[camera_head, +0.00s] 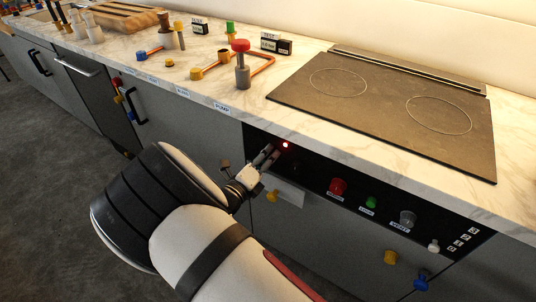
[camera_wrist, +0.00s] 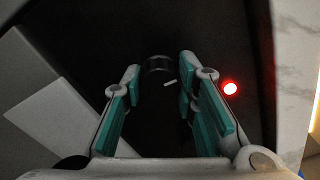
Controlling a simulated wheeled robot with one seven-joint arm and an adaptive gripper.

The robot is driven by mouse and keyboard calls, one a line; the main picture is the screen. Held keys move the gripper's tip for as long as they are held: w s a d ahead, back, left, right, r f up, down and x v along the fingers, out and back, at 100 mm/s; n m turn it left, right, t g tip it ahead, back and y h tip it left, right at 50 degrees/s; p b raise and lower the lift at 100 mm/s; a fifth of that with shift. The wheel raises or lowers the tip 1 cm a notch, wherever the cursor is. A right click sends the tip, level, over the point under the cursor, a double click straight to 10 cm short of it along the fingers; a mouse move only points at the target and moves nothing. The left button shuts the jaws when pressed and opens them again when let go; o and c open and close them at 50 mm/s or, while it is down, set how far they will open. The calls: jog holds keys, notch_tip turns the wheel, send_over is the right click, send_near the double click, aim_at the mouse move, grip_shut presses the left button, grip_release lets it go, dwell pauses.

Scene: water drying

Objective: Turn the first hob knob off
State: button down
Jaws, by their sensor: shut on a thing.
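My gripper (camera_head: 268,157) is at the left end of the black hob control panel (camera_head: 318,182), below the counter edge. In the wrist view its two teal-padded fingers (camera_wrist: 160,78) are shut on a dark knob (camera_wrist: 158,64) with a grey rim. A short white mark (camera_wrist: 171,83) shows between the fingers. The knob is hard to make out against the black panel, and in the head view I cannot pick it out at the fingertips. A lit red light (camera_head: 285,145) glows just right of the fingertips; it also shows in the wrist view (camera_wrist: 231,88).
Red (camera_head: 338,187), green (camera_head: 371,202) and grey (camera_head: 407,217) knobs sit further right on the panel. Yellow (camera_head: 390,257) and blue (camera_head: 421,280) fittings are below. The black hob (camera_head: 385,105) and a red-topped valve (camera_head: 241,65) are on the marble counter above.

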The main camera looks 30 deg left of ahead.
jog(key=shift+s+f, duration=0.1)
dwell(0.5)
jog(key=c, duration=1.2)
grip_release()
jog(key=shift+c, duration=0.2)
jog(key=s+a, duration=0.1)
jog(key=s, duration=1.1)
